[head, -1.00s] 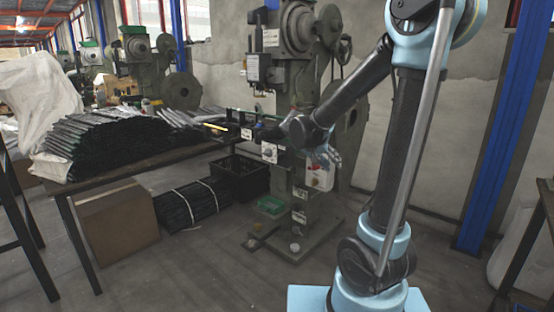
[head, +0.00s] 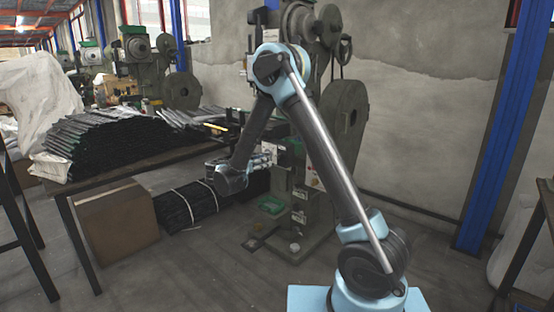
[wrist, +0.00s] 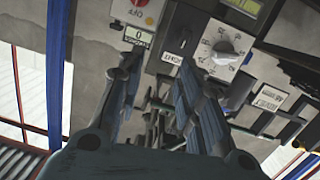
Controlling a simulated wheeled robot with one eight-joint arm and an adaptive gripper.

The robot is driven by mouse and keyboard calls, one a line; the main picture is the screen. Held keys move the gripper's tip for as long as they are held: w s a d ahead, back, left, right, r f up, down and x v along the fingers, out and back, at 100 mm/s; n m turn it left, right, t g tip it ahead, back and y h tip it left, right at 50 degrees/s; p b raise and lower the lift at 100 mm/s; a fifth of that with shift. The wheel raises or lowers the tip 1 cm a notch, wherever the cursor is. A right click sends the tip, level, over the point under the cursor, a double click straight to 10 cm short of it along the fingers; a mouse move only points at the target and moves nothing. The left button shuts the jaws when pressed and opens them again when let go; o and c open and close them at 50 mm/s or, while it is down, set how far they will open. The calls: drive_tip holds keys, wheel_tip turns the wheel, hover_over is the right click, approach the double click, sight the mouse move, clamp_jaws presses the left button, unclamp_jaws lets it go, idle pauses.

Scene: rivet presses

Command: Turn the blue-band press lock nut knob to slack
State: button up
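The green-grey press (head: 298,225) stands in the middle of the head view, partly hidden behind my arm. No blue band shows clearly on it. In the wrist view, a round grey knob (wrist: 226,51) sits on a white plate at the upper right. I cannot read its label or tell surely that it is the lock nut knob. My gripper (wrist: 160,82) is open, with its fingers apart and nothing clearly between them. The knob lies beyond the right finger, apart from it. In the head view my gripper (head: 262,160) is beside the press column, at its left.
The wrist view also shows a red-marked white panel (wrist: 138,12) and a small "0" display (wrist: 135,36). A table (head: 130,172) with stacked dark rods is left of the press. A cardboard box (head: 117,221) stands below it. The floor at front is clear.

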drive_tip(key=t, duration=0.2)
approach(278, 155)
drive_tip(key=shift+m, duration=0.4)
drive_tip(key=x, duration=0.9)
drive_tip(key=shift+w+f, duration=0.1)
drive_tip(key=shift+w, duration=0.1)
drive_tip(key=shift+c, duration=0.3)
clamp_jaws()
